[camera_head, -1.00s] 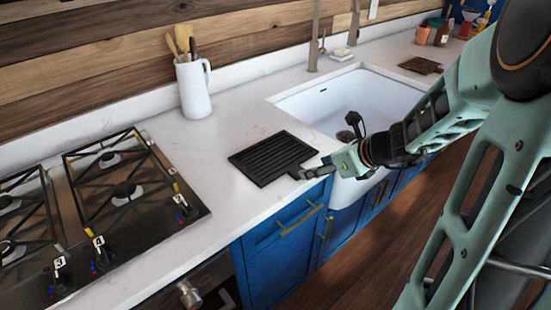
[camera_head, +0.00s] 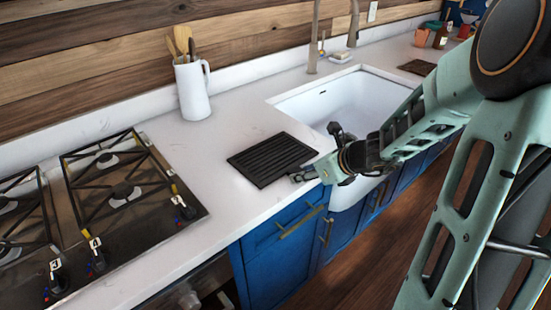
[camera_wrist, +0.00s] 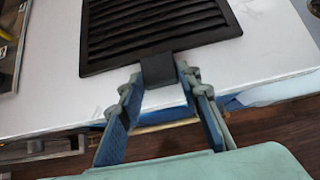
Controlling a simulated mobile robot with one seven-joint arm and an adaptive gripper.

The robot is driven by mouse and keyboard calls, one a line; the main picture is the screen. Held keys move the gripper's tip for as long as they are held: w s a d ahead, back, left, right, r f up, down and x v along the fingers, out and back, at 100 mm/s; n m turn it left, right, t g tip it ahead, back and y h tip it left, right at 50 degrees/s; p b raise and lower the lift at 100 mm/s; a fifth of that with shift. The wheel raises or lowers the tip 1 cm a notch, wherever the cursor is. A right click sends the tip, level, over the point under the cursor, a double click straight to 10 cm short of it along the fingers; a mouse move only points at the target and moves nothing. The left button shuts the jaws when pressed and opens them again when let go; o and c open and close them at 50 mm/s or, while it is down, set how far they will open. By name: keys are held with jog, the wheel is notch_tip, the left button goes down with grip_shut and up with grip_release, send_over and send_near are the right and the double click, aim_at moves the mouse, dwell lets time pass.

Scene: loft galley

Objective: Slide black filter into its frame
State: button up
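The black filter (camera_head: 271,158) is a flat slatted panel lying on the white counter near its front edge. In the wrist view the filter (camera_wrist: 157,28) fills the top middle, and its short black tab (camera_wrist: 157,69) points toward me past its near edge. My gripper (camera_head: 306,174) is at the tab, low over the counter's front edge. In the wrist view the gripper's fingertips (camera_wrist: 160,75) stand on either side of the tab, very close to it. I cannot tell whether they press on it. I cannot make out a frame for the filter.
A gas hob (camera_head: 120,190) is left of the filter, and a white jug (camera_head: 193,90) with utensils stands behind it. The white sink (camera_head: 340,100) is to the right. A dark square board (camera_head: 418,67) lies farther along. The counter between the hob and filter is clear.

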jog(key=c, duration=0.7)
jog(key=shift+o, duration=0.2)
jog(key=shift+r, duration=0.1)
